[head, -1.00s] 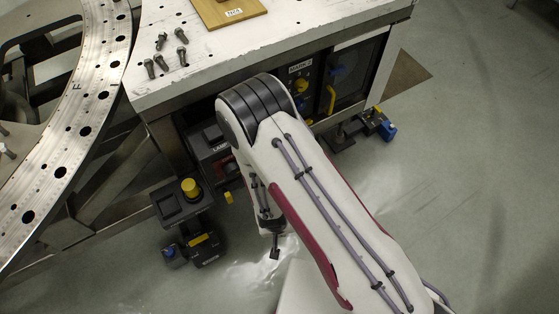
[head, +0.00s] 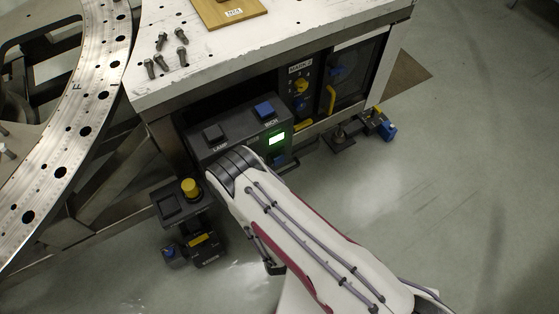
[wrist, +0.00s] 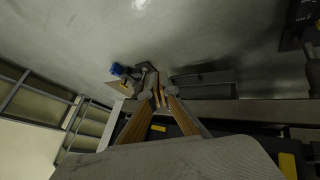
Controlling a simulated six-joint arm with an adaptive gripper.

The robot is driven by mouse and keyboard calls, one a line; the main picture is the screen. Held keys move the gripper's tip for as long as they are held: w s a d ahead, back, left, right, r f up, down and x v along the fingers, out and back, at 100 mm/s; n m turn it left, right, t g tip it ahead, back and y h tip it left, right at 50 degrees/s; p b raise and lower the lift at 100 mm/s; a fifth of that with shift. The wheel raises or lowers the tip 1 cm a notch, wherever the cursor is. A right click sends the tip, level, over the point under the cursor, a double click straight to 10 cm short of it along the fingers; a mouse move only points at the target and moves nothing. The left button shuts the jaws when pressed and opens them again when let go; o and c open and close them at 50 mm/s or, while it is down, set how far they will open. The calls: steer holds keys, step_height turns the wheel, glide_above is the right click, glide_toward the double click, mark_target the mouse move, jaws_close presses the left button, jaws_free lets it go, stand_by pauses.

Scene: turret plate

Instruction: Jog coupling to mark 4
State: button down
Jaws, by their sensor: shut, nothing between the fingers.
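A black control box (head: 235,128) is mounted under the white bench top. It carries a black button (head: 213,134) labelled LAMP, a blue button (head: 265,110) whose label seems to read INCH, and a lit green window (head: 277,139). To its right a small panel with a yellow knob (head: 301,86) bears a label (head: 300,67) that seems to read MARK-2. I cannot make out a coupling. My gripper (wrist: 158,98) shows in the wrist view, its tan fingers together and empty. In the head view my arm hides it.
A yellow-topped pedestal (head: 190,188) stands left of my arm. A curved drilled plate (head: 84,131) is at left. The floor at right is open.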

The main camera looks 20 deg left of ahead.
mark_target(282, 161)
steer(key=w+a+r+t+y, duration=0.1)
steer(key=w+a+r+t, duration=0.2)
steer(key=w+r+t, duration=0.4)
steer(key=shift+w+r+y, duration=0.3)
steer(key=shift+w+r, duration=0.75)
steer(key=shift+r, duration=1)
steer(key=shift+w, duration=0.1)
steer(key=w+a, duration=0.6)
steer(key=shift+w+a, duration=0.8)
steer(key=shift+a, duration=0.05)
stand_by(2.5)
steer(key=shift+d, duration=0.1)
stand_by(0.4)
steer(key=shift+s+d, duration=0.65)
steer(key=shift+s, duration=0.1)
